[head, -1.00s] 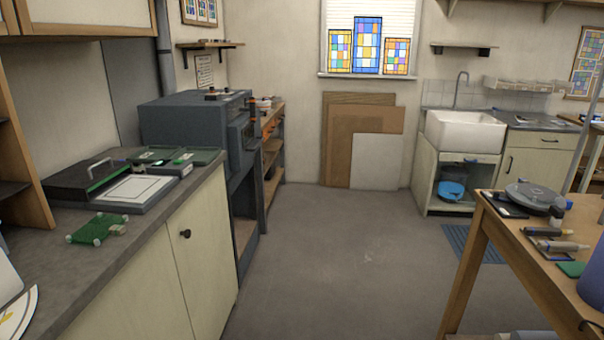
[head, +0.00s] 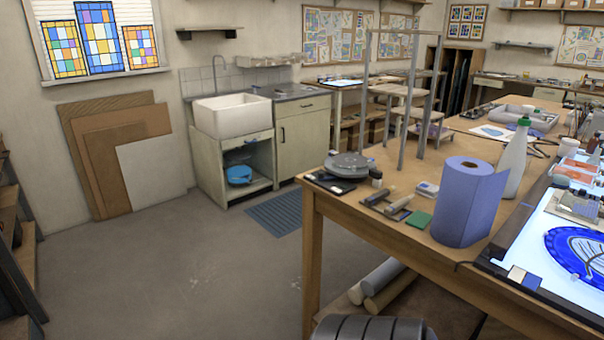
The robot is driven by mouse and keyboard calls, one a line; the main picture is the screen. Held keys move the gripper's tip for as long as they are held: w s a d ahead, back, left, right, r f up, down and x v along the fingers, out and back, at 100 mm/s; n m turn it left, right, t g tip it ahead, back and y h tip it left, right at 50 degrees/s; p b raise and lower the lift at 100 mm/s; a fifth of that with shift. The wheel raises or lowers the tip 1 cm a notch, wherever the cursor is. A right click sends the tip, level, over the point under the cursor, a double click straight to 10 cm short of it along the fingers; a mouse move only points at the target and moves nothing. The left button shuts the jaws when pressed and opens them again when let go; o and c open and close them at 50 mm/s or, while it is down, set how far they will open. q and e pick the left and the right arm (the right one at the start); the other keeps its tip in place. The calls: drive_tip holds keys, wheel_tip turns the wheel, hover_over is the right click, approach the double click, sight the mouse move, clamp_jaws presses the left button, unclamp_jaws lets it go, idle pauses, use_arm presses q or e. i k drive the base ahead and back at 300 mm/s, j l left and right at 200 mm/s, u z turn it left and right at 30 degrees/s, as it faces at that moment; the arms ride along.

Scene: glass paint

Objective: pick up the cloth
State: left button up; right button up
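I cannot make out a cloth for certain in the head view. A blue paper roll (head: 470,205) stands upright on the wooden worktable (head: 345,205) at the right. A small flat green piece (head: 418,219) lies just left of the roll; I cannot tell whether it is cloth. Neither of my grippers is in view.
A white bottle (head: 514,160) and a lit panel (head: 545,255) with blue glass are on the table. A grey round turntable (head: 350,165) sits at its far left corner. The white sink (head: 233,116) is against the back wall. The floor (head: 190,270) at left is clear.

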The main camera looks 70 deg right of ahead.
sight(428, 190)
drive_tip(key=z, duration=0.45)
drive_tip(key=i+z, duration=0.1)
drive_tip(key=z, duration=0.3)
drive_tip(key=j+z, duration=0.1)
drive_tip(key=z, duration=0.35)
drive_tip(key=i+j+z, duration=0.1)
drive_tip(key=z, duration=0.75)
